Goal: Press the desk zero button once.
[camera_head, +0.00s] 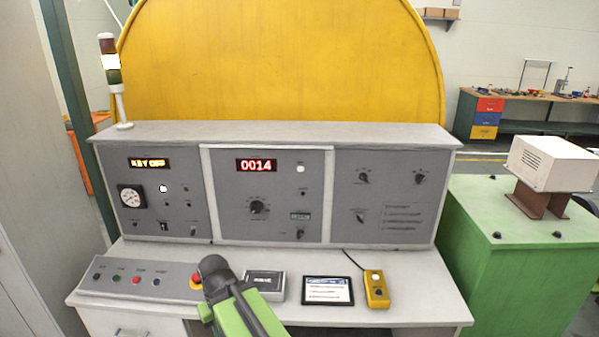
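The desk (400,315) carries a sloped grey button panel (120,291) at its left. The panel has a dark, a green, a red (136,280) and a blue button (156,282) in a row, and a red knob on yellow at its right end, partly hidden by my arm. The labels are too small to read, so I cannot tell which button is zero. A red display reading 0014 (256,165) sits in the upright console, with a pale square button (300,169) right of it. My green and dark arm rises over the desk's front; its gripper does not show.
A small grey box with a display (265,285), a tablet (328,291) and a yellow handheld box (376,289) lie right of my arm. A signal tower (111,75) stands at left; a green cabinet (520,270) is at right.

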